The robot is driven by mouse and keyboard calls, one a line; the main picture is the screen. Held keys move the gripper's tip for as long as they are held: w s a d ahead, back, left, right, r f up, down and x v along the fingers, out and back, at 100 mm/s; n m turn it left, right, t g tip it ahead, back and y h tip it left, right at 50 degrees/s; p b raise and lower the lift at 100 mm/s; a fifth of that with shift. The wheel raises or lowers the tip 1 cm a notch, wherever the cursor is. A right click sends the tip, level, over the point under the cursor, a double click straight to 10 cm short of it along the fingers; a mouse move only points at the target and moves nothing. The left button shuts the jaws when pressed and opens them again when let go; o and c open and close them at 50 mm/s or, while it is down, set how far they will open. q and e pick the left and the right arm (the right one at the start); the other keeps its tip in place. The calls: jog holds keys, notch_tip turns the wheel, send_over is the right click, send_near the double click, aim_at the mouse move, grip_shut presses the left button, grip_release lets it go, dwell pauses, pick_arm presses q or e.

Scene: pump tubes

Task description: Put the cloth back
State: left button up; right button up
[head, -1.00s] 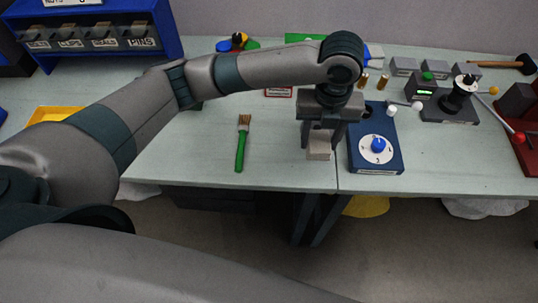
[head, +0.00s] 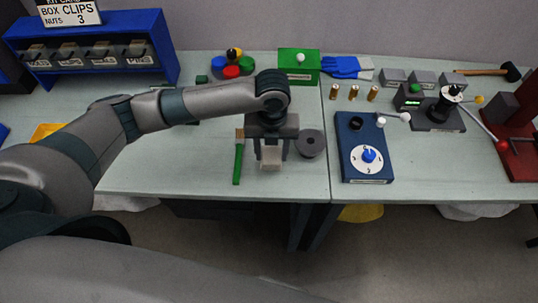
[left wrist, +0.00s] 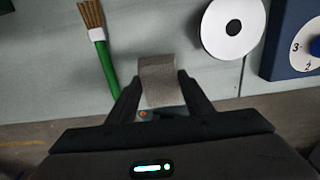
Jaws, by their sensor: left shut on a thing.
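My left gripper (head: 271,150) is shut on a small beige-grey piece that looks like the folded cloth (head: 271,161). In the left wrist view the cloth (left wrist: 159,82) sits between the two fingers (left wrist: 157,98) and sticks out past their tips. The gripper points down near the front edge of the table, between the green-handled brush and the grey disc. I cannot tell whether the cloth touches the table top. My right gripper is not in view.
The green brush (head: 238,163) lies just left of the gripper, its bristles partly hidden. The blue dial box (head: 364,136) stands further right. A green box (head: 298,66) and brass cylinders (head: 353,93) are behind.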

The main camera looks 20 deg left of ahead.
aim_at(269, 152)
pick_arm(q)
jog(key=shift+a+f, duration=0.15)
jog(key=shift+a, duration=0.15)
jog(key=shift+f, duration=0.1)
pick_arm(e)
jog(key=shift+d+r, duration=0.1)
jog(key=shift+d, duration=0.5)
